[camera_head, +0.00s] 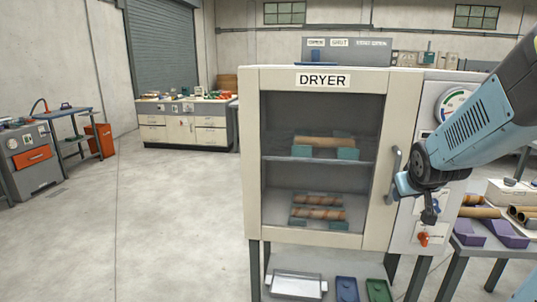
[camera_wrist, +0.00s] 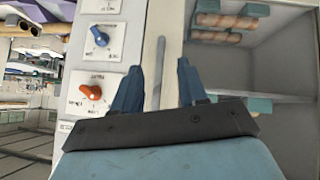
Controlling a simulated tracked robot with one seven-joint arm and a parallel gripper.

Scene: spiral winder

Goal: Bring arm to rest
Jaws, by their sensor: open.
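My arm (camera_head: 475,125) reaches in from the right in the head view, a blue-grey link with a dark joint. My gripper (camera_head: 418,198) is in front of the dryer's right side, near the vertical door handle (camera_head: 390,175). In the wrist view my gripper (camera_wrist: 158,85) has its two blue fingers apart with nothing held between them. The grey handle (camera_wrist: 160,65) shows between the fingers; I cannot tell whether they touch it. The dryer (camera_head: 320,255) has its glass door shut.
Brown tubes on teal holders (camera_head: 325,150) and more tubes (camera_head: 318,212) sit inside the dryer. A blue knob (camera_wrist: 99,37) and an orange knob (camera_wrist: 91,91) are on its panel. A table with tubes and purple holders (camera_head: 505,232) stands at right. Open floor (camera_head: 170,220) lies left.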

